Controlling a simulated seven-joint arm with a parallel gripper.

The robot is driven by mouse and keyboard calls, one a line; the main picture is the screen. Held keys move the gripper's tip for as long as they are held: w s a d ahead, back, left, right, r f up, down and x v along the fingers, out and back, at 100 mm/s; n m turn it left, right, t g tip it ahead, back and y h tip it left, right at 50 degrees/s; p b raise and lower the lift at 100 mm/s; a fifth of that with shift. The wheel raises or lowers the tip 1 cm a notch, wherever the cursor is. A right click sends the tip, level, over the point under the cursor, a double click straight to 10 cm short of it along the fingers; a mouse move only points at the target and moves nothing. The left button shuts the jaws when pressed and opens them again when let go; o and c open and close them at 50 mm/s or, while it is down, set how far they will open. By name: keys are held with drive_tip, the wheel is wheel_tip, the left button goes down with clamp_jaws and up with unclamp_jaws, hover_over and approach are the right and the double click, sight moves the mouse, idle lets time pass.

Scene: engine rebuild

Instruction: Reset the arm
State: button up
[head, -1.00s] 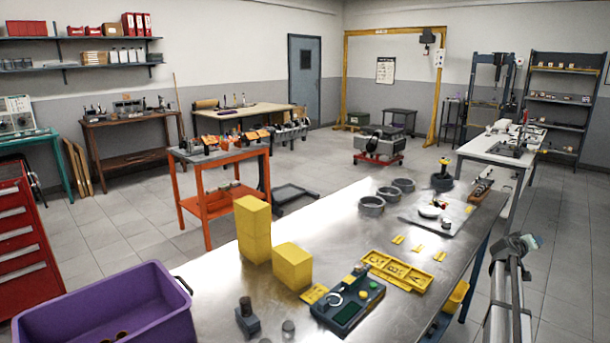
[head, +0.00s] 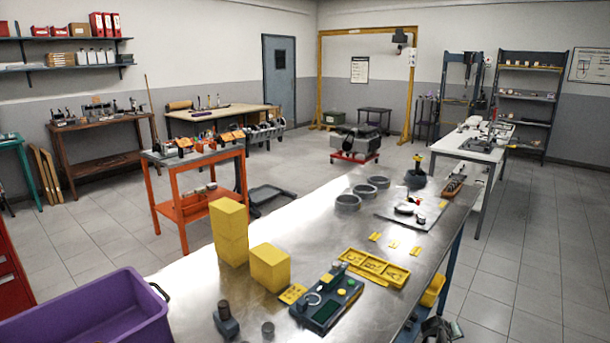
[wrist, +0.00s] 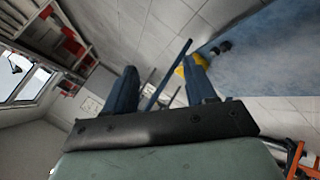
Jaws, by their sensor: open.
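My gripper (wrist: 160,76) shows in the wrist view with its two dark blue fingers spread apart and nothing between them. In the head view, a dark part of my arm (head: 440,331) shows at the bottom edge, beside the right side of the steel workbench (head: 390,222). The gripper's fingers cannot be made out there. The fingers point toward open floor, with a yellow object (wrist: 181,70) and a blue surface (wrist: 250,60) beyond the right finger.
The tiled floor (head: 540,240) right of the bench is clear.

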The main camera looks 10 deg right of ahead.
drive_tip(key=s+a+f+g+y, duration=0.2)
drive_tip(key=s+a+f, duration=0.4)
drive_tip(key=a, duration=0.2)
drive_tip(key=s+a+f+m+g+y, duration=0.1)
drive_tip(key=s+a+f, duration=0.45)
drive_tip(key=a, duration=0.35)
drive_tip(key=s+a+f+g+y, duration=0.2)
drive_tip(key=s+a+f, duration=0.4)
drive_tip(key=a, duration=0.2)
drive_tip(key=s+a+f+g+y, duration=0.1)
drive_tip(key=s+a+g, duration=0.1)
drive_tip(key=s+a, duration=0.3)
drive_tip(key=s+a+f+n+g+y, duration=0.1)
drive_tip(key=s+a, duration=0.5)
drive_tip(key=s, duration=0.7)
drive_tip(key=s+a+f+g+y, duration=0.1)
drive_tip(key=s+a+f+g, duration=0.1)
drive_tip(key=s+a, duration=0.4)
drive_tip(key=s+g, duration=0.1)
drive_tip(key=s, duration=0.2)
drive_tip(key=shift+s+f+n, duration=0.15)
drive_tip(key=shift+s+n, duration=0.05)
drive_tip(key=shift+n, duration=0.2)
